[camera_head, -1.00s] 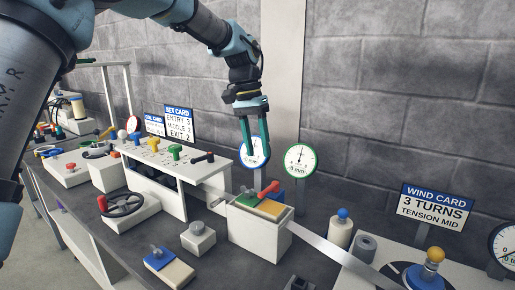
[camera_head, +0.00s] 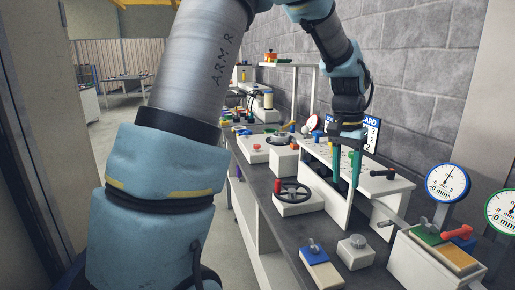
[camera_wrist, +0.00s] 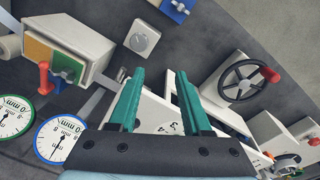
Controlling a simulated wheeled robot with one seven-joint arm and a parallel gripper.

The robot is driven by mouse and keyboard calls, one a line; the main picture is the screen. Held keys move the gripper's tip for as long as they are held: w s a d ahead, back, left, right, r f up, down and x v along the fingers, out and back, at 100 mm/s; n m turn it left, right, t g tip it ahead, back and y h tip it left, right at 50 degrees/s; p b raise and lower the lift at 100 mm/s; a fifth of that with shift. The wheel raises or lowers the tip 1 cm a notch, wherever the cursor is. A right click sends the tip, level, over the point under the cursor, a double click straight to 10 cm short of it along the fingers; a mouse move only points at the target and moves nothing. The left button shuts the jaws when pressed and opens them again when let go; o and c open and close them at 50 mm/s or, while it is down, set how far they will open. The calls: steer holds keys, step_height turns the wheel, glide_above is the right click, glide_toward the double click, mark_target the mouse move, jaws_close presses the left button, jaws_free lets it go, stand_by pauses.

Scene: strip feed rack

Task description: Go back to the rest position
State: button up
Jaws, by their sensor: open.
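My gripper (camera_head: 346,168) hangs with its teal fingers pointing down over the white rack with coloured knobs (camera_head: 338,201). It is open and holds nothing. In the wrist view my gripper (camera_wrist: 158,100) shows its two fingers apart, with the rack's white top behind and between them. Whether the fingertips touch anything is hard to tell, but they look clear of it. My arm rises large at the left and middle of the head view.
A box with green and orange pads and a red lever (camera_head: 437,262) stands at right. Gauges (camera_head: 447,183) stand behind it. A handwheel unit (camera_head: 295,196), a grey-knobbed block (camera_head: 355,252) and a blue-topped block (camera_head: 317,262) sit toward the bench's front. Open floor (camera_head: 106,133) lies left.

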steer(key=s+a+f+n, duration=0.2)
steer(key=a, duration=0.8)
steer(key=s+a+f+n+t, duration=0.1)
steer(key=s+a+f+n, duration=0.1)
steer(key=a, duration=0.8)
steer(key=s+a+f+n+t, duration=0.1)
steer(key=a+n, duration=0.3)
steer(key=a, duration=0.5)
steer(key=shift+s+a+f+y, duration=0.4)
steer(key=shift+s+f, duration=0.15)
steer(key=shift+f, duration=0.1)
steer(key=shift+o, duration=0.3)
